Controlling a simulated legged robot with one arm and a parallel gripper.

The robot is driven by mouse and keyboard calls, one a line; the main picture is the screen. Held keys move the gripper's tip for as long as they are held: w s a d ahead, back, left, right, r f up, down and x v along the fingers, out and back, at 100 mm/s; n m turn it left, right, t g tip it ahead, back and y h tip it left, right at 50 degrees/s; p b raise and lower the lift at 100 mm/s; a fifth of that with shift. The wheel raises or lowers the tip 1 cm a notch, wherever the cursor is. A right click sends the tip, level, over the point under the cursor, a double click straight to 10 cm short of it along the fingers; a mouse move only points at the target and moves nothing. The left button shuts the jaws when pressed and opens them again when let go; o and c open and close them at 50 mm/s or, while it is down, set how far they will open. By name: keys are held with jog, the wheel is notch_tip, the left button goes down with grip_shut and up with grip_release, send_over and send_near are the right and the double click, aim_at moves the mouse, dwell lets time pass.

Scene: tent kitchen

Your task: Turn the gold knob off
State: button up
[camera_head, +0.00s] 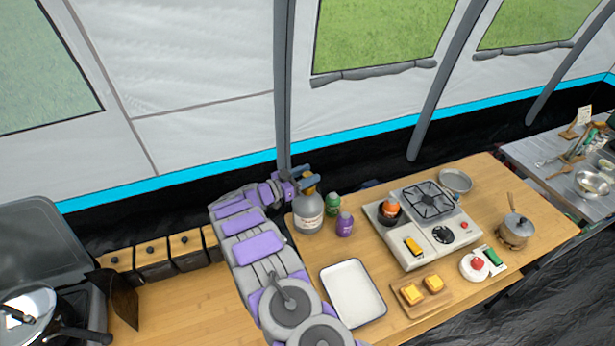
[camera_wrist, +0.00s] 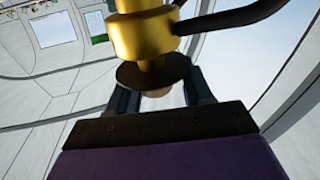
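The gold knob (camera_head: 309,181) sits on top of a grey gas canister (camera_head: 308,212) standing at the left back of the wooden table. In the wrist view the gold valve body (camera_wrist: 145,35) fills the top middle, with a dark round disc (camera_wrist: 153,71) below it and a black hose or bar going right. My gripper (camera_head: 301,180) is at the canister's top, beside the gold part. In the wrist view my gripper (camera_wrist: 160,88) has its two fingers apart, one on each side of the disc. The disc hides their tips, so contact cannot be told.
A green jar (camera_head: 333,203) and a purple jar (camera_head: 345,224) stand close right of the canister. A white tray (camera_head: 353,292) lies in front. A two-part camp stove (camera_head: 425,222), a cutting board (camera_head: 408,299) and a pot (camera_head: 515,231) are farther right. The tent wall rises behind.

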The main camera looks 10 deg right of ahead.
jog(key=shift+o, duration=0.8)
jog(key=shift+a+f, duration=0.1)
jog(key=shift+s, duration=0.1)
jog(key=v, duration=1.2)
jog(key=shift+w+a+f, duration=0.1)
jog(key=shift+w+f, duration=0.05)
jog(key=shift+w, duration=0.05)
